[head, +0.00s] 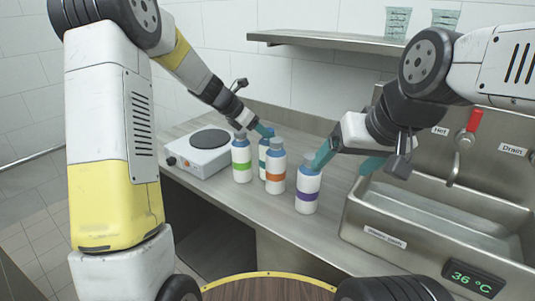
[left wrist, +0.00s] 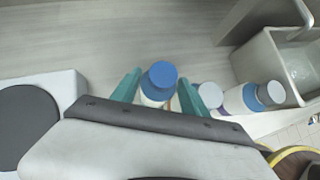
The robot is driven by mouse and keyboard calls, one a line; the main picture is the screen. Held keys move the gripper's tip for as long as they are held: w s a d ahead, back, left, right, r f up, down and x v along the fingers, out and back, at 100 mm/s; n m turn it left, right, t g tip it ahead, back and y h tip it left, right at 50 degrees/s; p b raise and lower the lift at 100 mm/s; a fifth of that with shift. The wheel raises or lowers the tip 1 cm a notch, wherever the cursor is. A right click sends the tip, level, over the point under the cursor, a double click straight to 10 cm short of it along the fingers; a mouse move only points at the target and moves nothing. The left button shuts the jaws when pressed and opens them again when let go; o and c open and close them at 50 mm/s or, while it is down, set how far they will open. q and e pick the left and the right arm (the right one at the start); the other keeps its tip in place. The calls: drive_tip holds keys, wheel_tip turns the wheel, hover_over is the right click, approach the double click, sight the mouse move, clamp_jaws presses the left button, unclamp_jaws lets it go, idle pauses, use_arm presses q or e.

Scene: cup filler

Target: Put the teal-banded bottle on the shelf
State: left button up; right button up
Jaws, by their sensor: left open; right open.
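The teal-banded bottle (head: 263,158) stands upright on the counter behind the orange-banded bottle (head: 276,176), which partly hides it. My left gripper (head: 262,130) is open at its top. In the left wrist view its blue cap (left wrist: 162,75) sits between the two teal fingertips (left wrist: 158,88), with gaps showing beside it. My right gripper (head: 345,162) is open and empty, with one finger overlapping the top of the purple-banded bottle (head: 307,193); I cannot tell if they touch. The shelf (head: 340,41) is on the back wall, above the counter.
The green-banded bottle (head: 242,166) stands just left of the teal-banded one. A hotplate (head: 199,158) sits at the counter's left. A sink (head: 425,235) with a tap is at the right. Two cups (head: 398,22) stand on the shelf's right part; its left part is clear.

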use_arm(q)
drive_tip(key=x, duration=0.5)
drive_tip(key=shift+w+d+r, duration=0.1)
drive_tip(key=shift+d, duration=0.1)
clamp_jaws()
